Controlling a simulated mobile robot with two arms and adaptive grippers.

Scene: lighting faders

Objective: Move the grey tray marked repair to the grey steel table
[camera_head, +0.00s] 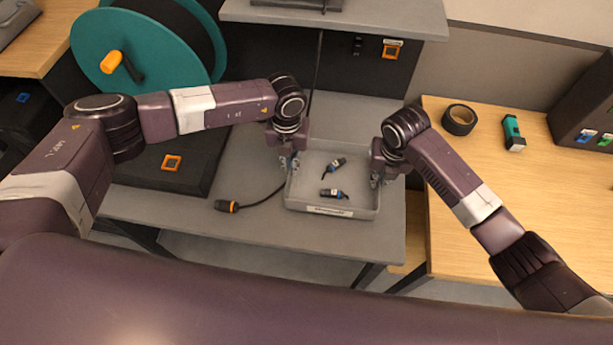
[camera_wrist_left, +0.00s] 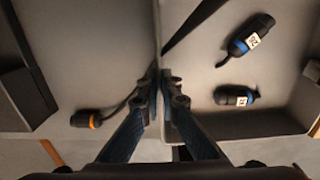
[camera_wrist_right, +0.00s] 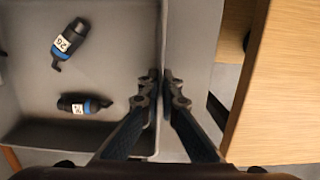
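The grey tray (camera_head: 308,190) is over the right part of the grey table (camera_head: 170,207), with a white label on its front wall too small to read. Two dark connectors with blue bands (camera_head: 333,194) (camera_head: 335,166) lie in it. My left gripper (camera_head: 290,163) has its fingers closed on the tray's left wall (camera_wrist_left: 162,60). My right gripper (camera_head: 377,177) has its fingers closed on the right wall (camera_wrist_right: 161,50). I cannot tell whether the tray's base touches the table.
A cable with an orange-ringed plug (camera_head: 228,206) lies left of the tray. A teal reel (camera_head: 95,45) stands at the back left. A wooden table (camera_head: 470,190) on the right bears black tape (camera_head: 459,120) and a teal object (camera_head: 513,132). A grey shelf (camera_head: 400,20) overhangs the back.

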